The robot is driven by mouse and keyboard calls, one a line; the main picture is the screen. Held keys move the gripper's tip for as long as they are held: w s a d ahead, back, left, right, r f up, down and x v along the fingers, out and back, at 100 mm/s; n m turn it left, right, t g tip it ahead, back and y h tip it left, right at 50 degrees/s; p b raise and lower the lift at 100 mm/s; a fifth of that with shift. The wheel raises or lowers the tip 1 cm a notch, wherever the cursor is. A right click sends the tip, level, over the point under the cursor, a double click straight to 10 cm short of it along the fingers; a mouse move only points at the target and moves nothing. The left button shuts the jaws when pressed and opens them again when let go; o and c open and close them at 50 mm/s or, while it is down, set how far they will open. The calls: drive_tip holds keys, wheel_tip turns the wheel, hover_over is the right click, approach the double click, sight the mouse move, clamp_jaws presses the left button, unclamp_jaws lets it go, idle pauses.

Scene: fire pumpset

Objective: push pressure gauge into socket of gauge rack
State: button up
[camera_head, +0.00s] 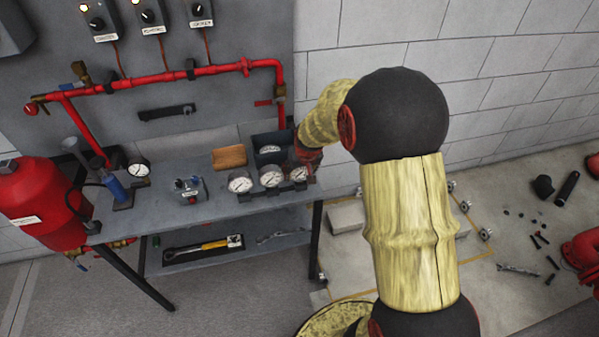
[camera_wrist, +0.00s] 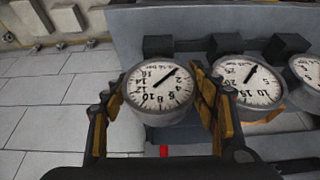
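A round white-faced pressure gauge (camera_wrist: 158,86) is between my gripper's two fingers in the wrist view. My gripper (camera_wrist: 160,98) has its yellow-padded fingertips against both sides of the gauge's rim. In the head view this gauge (camera_head: 298,174) is the rightmost of a row at the bench's right end, with my gripper (camera_head: 307,160) over it, partly hidden by my arm.
Two more gauges (camera_head: 240,182) (camera_head: 270,177) stand left of the held one; a neighbouring gauge (camera_wrist: 248,82) is close to my finger. Red pipes (camera_head: 160,76) run along the wall behind.

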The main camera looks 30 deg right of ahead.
drive_tip(key=o, duration=0.4)
drive_tip(key=shift+o, duration=0.2)
drive_tip(key=v, duration=1.2)
drive_tip(key=s+a+r+n, duration=0.1)
drive_tip(key=s+a+r, duration=0.3)
drive_tip(key=s, duration=0.3)
drive_tip(key=s+a+r+n, duration=0.1)
drive_tip(key=s+a+r, duration=0.3)
drive_tip(key=s+a, duration=0.2)
drive_tip(key=s+a+r+n+t+y, duration=0.1)
drive_tip(key=s+a+r, duration=0.4)
drive_tip(key=s, duration=0.5)
drive_tip(key=shift+a, duration=0.2)
